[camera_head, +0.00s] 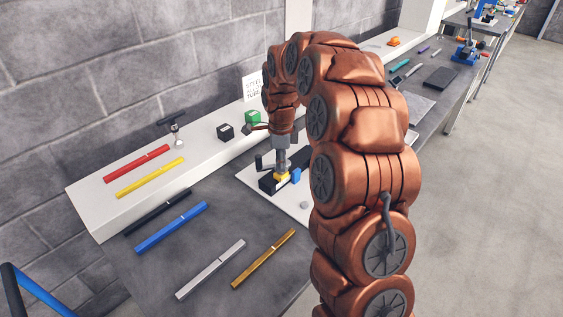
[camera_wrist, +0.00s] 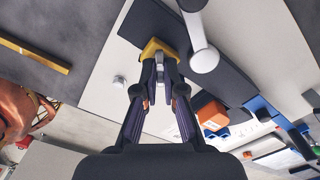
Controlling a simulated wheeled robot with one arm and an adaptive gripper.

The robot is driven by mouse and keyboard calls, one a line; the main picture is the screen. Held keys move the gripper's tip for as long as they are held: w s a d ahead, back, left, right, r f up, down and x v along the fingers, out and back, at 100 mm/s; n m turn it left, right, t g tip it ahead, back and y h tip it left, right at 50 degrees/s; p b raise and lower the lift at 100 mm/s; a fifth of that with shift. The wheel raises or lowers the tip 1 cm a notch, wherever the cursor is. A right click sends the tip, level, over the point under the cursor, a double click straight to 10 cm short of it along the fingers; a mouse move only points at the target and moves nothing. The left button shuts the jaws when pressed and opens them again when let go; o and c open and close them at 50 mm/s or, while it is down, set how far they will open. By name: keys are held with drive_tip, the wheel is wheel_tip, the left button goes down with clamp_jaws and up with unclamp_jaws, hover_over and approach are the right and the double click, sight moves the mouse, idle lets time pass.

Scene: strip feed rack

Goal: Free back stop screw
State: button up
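The fixture has a dark bar (camera_wrist: 225,80) on a white plate (camera_head: 246,177). A yellow block (camera_head: 282,176) sits on it and also shows in the wrist view (camera_wrist: 152,46). My gripper (camera_head: 281,167) points down just above the yellow block. In the wrist view, my gripper's two fingertips (camera_wrist: 160,72) are close together at the block, with a small grey piece, perhaps the screw, between them. I cannot tell whether they press on it. A blue piece (camera_head: 296,175) is beside the yellow block. A grey round-ended post (camera_wrist: 203,59) stands close to the fingers.
A small grey knob (camera_head: 304,205) lies on the plate. Red (camera_head: 136,163) and yellow (camera_head: 150,177) strips and a T-handled tool (camera_head: 176,132) are on the white shelf. Blue (camera_head: 171,228), silver (camera_head: 211,268) and gold (camera_head: 263,258) strips lie on the grey bench. An orange block (camera_wrist: 211,112) is near the bar.

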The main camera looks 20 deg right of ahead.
drive_tip(key=shift+n+b, duration=0.3)
clamp_jaws()
drive_tip(key=shift+f+n+b, duration=0.2)
drive_tip(key=shift+n+b, duration=0.6)
drive_tip(key=shift+b, duration=0.2)
drive_tip(key=n+b, duration=0.2)
drive_tip(key=shift+n, duration=0.3)
drive_tip(key=n+b, duration=0.2)
drive_tip(key=n, duration=0.1)
drive_tip(key=shift+w+r+n, duration=0.1)
drive_tip(key=shift+n, duration=0.2)
drive_tip(key=n+b, duration=0.2)
drive_tip(key=n, duration=0.1)
drive_tip(key=shift+n, duration=0.4)
drive_tip(key=n+b, duration=0.1)
drive_tip(key=n, duration=0.4)
drive_tip(key=shift+r, duration=0.15)
drive_tip(key=n, duration=0.5)
drive_tip(key=shift+b, duration=0.3)
drive_tip(key=o, duration=0.6)
unclamp_jaws()
